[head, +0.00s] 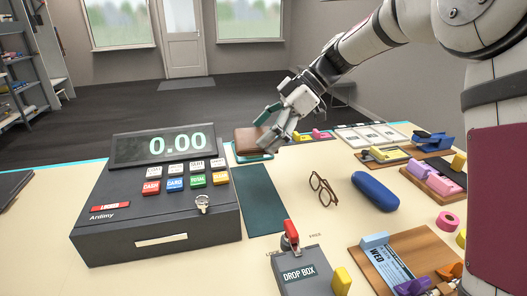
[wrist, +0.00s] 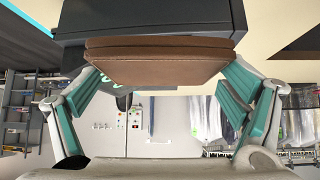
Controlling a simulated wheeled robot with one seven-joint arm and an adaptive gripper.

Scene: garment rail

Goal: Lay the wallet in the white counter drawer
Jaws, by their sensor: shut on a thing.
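The brown wallet (head: 252,140) shows in the head view just behind the right end of the cash register, at a teal-edged tray (head: 240,158). I cannot tell whether it touches the tray. My gripper (head: 268,128) is shut on the wallet. In the wrist view the wallet (wrist: 158,62) lies between the teal finger pads of my gripper (wrist: 160,85). No white counter drawer can be made out in either view.
The dark cash register (head: 155,210) stands left of a dark green mat (head: 260,200). Glasses (head: 322,188), a blue case (head: 375,191) and a drop box (head: 305,272) are on the counter. Several stationery items crowd the right side.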

